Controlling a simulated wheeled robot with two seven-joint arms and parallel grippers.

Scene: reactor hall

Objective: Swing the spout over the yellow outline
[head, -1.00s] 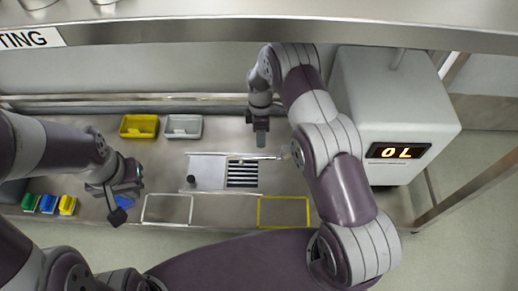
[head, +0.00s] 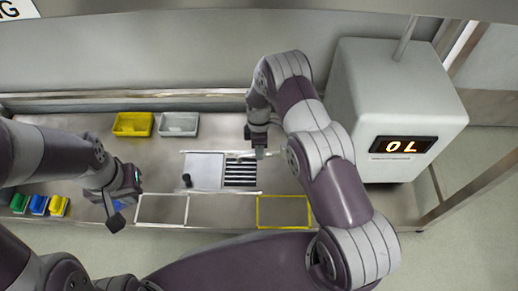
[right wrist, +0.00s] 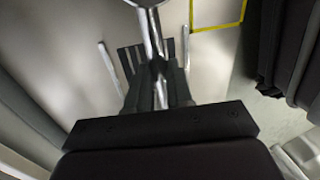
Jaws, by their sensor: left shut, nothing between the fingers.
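My right gripper (head: 259,153) is down at the spout. In the right wrist view the metal spout (right wrist: 150,25) runs between its dark fingers; whether they grip it is unclear. My left gripper (head: 118,212) is shut and empty at the left of the bench.
A white outline (head: 137,208) lies left of the yellow one. A yellow bin (head: 133,124) and a grey bin (head: 178,124) stand at the back. Small coloured containers (head: 39,205) sit at the left. A grey box with a display (head: 403,145) stands at the right.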

